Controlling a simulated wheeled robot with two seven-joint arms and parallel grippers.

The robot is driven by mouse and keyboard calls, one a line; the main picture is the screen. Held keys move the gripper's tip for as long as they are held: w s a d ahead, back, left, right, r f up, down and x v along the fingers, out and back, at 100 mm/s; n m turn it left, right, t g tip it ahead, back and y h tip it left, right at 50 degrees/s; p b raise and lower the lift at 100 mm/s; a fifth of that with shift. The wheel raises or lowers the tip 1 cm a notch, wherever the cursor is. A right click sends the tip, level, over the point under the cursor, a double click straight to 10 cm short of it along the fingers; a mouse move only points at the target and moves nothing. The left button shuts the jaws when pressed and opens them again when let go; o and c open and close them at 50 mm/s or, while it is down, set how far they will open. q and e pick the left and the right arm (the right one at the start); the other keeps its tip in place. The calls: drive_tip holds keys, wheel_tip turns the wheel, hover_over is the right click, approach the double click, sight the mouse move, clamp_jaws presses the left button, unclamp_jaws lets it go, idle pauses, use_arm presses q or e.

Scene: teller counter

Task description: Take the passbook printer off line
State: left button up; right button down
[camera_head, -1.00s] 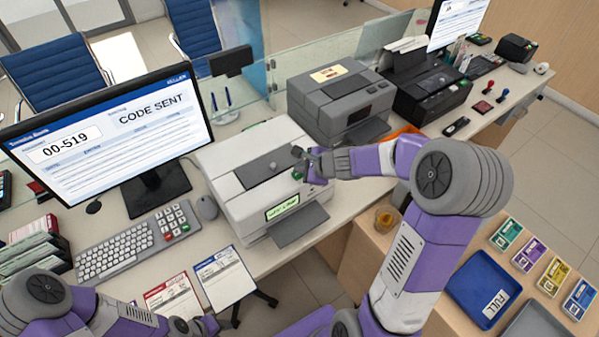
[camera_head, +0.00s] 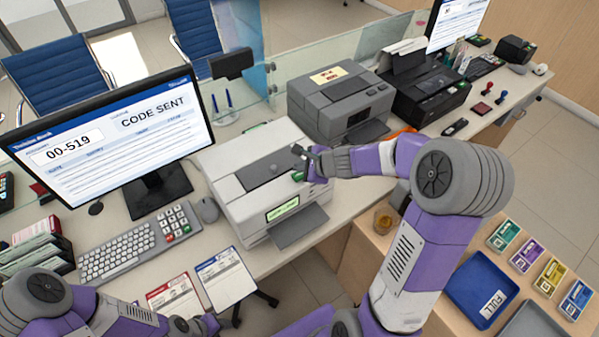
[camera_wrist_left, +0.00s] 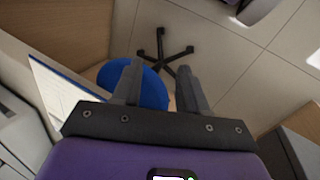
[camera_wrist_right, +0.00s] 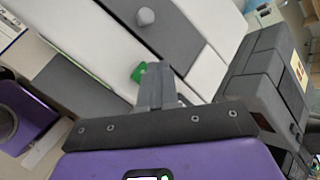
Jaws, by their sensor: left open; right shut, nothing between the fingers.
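The passbook printer (camera_head: 255,165) is a white and grey box on the counter, with a lit green display (camera_head: 283,208) on its front. A green button (camera_head: 297,176) sits at its right front. My right gripper (camera_head: 305,153) is shut and empty, its fingertips right by the green button. The right wrist view shows the fingertips (camera_wrist_right: 158,70) beside the green button (camera_wrist_right: 138,72); whether they touch cannot be told. A grey knob (camera_wrist_right: 146,16) stands on the printer top. My left gripper (camera_wrist_left: 155,85) is open and empty, above the floor and a blue chair seat (camera_wrist_left: 135,80).
A monitor (camera_head: 110,130) reading "CODE SENT", a keyboard (camera_head: 130,245) and a mouse (camera_head: 207,210) stand left of the printer. A grey machine (camera_head: 340,98) and a black printer (camera_head: 432,88) stand to the right. A blue tray (camera_head: 480,287) lies on the lower desk.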

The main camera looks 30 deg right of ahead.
sight(301, 176)
wheel_tip(301, 176, up, 5)
drive_tip(key=p, duration=0.4)
drive_tip(key=shift+r+p, duration=0.1)
drive_tip(key=shift+p, duration=0.3)
idle(0.6)
